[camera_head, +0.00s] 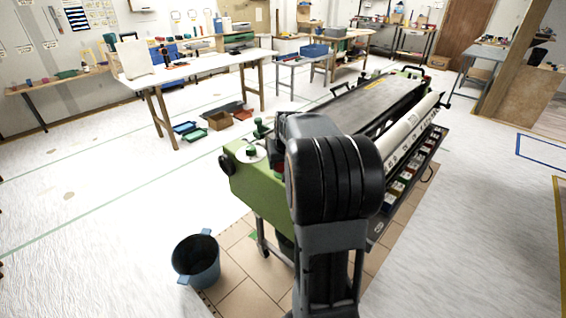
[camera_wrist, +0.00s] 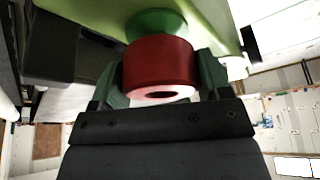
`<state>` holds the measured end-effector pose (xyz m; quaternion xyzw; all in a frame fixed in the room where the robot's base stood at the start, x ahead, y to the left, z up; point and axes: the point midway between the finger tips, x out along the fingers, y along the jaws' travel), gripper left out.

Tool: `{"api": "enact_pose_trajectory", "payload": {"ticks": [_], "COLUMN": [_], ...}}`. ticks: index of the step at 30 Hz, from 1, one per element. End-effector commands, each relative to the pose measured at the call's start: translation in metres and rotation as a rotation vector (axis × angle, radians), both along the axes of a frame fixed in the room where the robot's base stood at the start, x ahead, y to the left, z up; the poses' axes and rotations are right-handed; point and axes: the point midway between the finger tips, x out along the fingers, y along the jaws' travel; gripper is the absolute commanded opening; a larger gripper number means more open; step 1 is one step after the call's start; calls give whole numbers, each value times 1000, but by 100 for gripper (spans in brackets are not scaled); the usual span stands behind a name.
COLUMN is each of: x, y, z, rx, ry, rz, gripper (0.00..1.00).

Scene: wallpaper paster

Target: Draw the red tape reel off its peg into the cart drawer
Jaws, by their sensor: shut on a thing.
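The red tape reel (camera_wrist: 160,68) is in the middle of the wrist view, with its pale end and dark centre hole facing the camera. My gripper (camera_wrist: 160,80) is shut on the reel, with one green finger on each side of it. A round green part (camera_wrist: 156,22) lies right behind the reel, against the green machine body (camera_wrist: 85,10). I cannot tell whether the reel is still on its peg, as the peg is hidden. The cart drawer cannot be made out for sure.
The green wallpaper machine (camera_head: 256,182) stands just left of my arm, with a long tray of small boxes (camera_head: 403,183) along its right side. A blue bucket (camera_head: 197,262) stands on the floor at lower left. Worktables (camera_head: 195,68) stand behind.

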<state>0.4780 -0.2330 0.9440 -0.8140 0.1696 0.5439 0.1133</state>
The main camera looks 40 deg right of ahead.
Motion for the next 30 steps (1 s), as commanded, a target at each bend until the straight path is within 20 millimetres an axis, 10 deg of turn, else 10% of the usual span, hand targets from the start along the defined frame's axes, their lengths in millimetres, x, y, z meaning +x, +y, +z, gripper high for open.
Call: {"api": "enact_pose_trajectory", "payload": {"ticks": [30], "x": [0], "y": [0], "z": [45], "rx": [0], "ry": [-1], "rz": [0], "gripper": [42]}}
